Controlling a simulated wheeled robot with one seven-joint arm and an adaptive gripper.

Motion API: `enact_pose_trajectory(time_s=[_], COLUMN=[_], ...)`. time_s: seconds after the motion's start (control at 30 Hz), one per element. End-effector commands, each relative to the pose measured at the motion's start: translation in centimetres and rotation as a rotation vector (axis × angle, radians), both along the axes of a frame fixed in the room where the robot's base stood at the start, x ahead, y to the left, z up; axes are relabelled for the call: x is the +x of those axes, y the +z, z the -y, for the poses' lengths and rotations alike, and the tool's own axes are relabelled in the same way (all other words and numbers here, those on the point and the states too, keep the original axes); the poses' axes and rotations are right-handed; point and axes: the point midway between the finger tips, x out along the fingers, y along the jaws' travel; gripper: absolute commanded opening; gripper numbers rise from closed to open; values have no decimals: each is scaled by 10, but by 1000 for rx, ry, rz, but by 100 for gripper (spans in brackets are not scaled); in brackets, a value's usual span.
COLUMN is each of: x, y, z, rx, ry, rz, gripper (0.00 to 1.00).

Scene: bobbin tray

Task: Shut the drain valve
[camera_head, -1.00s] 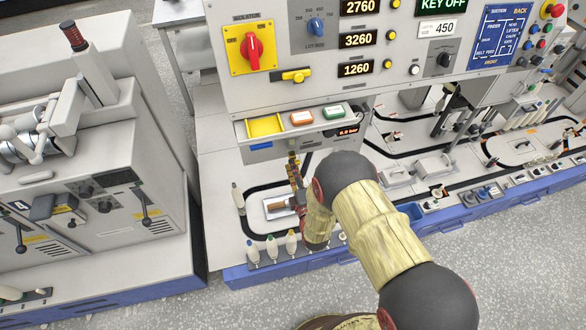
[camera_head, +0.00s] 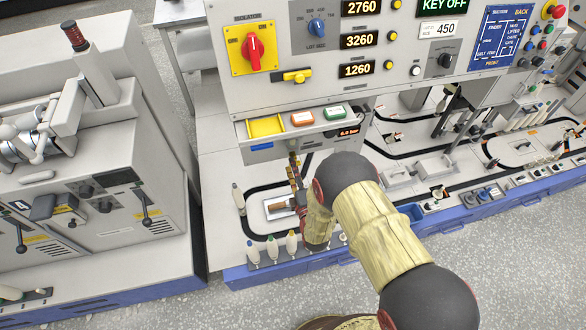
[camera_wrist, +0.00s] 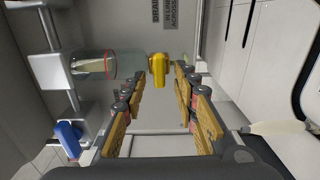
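A yellow valve handle (camera_wrist: 158,69) shows in the wrist view, beside the end of a clear bowl (camera_wrist: 95,64) with a red ring. A dark label starting "DRAIN" (camera_wrist: 157,10) is above it; the rest is hard to read. The handle's long side runs up and down in this picture, across the bowl's length. My gripper (camera_wrist: 160,82) is open, with one jaw to each side of the handle's lower end and gaps between. In the head view my gripper (camera_head: 295,172) is below the panel, partly behind my arm; the drain valve is hidden there.
The panel (camera_head: 350,100) overhangs my gripper, with a shelf of coloured boxes (camera_head: 303,118) and a pressure display (camera_head: 348,132) at its lower edge. Several bobbins (camera_head: 272,247) stand near the front table edge. A blue part (camera_wrist: 68,138) is at lower left in the wrist view.

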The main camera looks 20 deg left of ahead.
Motion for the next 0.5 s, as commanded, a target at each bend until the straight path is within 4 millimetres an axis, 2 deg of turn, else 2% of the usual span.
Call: enact_pose_trajectory(time_s=[0.13, 0.27, 0.5], x=[-3, -16, -58], y=[0, -1, -1], z=[2, 10, 35], rx=[-1, -1, -1], ry=[0, 0, 0], rz=[-1, -2, -2], gripper=[30, 30, 30])
